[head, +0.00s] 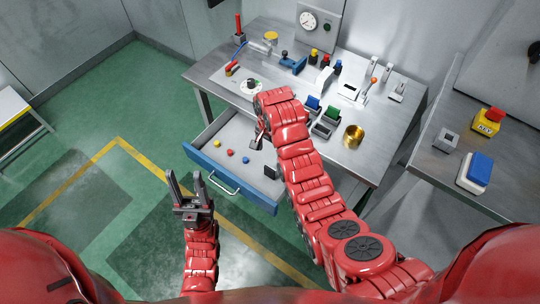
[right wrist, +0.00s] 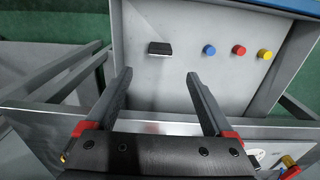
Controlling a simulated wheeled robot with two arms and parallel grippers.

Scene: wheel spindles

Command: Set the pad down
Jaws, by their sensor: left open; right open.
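A small black block, which may be the pad, lies in the open drawer; in the right wrist view the block (right wrist: 160,48) is beyond my right fingertips, roughly between their lines. In the head view the block (head: 270,172) is beside my right arm and partly hidden. My right gripper (right wrist: 158,75) is open with nothing between its fingers, at the drawer's back side near the table edge; in the head view the arm partly hides it. My left gripper (head: 189,183) is open and empty, fingers up, in front of the drawer.
The drawer (head: 207,163) has a blue front and also holds yellow (head: 217,143), red (head: 231,153) and blue (head: 245,160) pieces. The steel table (head: 225,73) above carries switches, a gauge and a brass cup (head: 353,136). A blue-and-white block (head: 475,171) lies on the right bench.

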